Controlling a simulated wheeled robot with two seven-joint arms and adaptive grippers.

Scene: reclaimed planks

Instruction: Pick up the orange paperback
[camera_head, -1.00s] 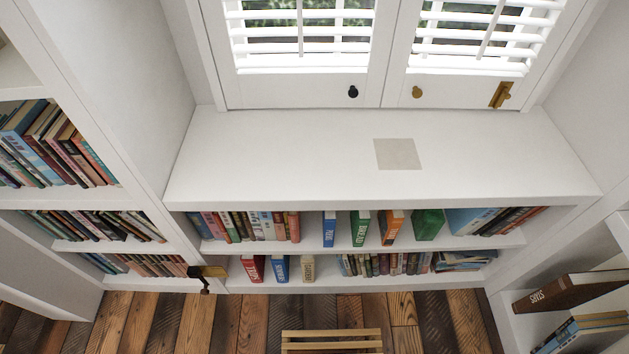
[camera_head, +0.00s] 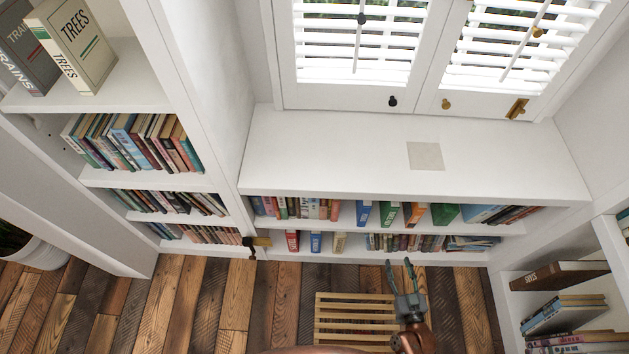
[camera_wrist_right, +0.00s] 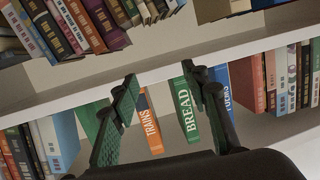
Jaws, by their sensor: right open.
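The orange paperback (camera_head: 414,213) stands on the upper shelf below the window ledge, between two green books. My right gripper (camera_head: 399,264) is open and empty, in front of and below this shelf, pointing at the books. Its fingers also show in the right wrist view (camera_wrist_right: 160,78), spread apart, with the orange and BREAD spines seen between them. My left gripper is not in view.
A slatted wooden stool (camera_head: 355,312) stands on the plank floor beside my right arm. A blue book (camera_head: 363,213) stands left of BREAD. The lower shelf (camera_head: 350,255) holds more books. The window ledge (camera_head: 320,150) is mostly bare. Another bookcase (camera_head: 560,330) stands at the right.

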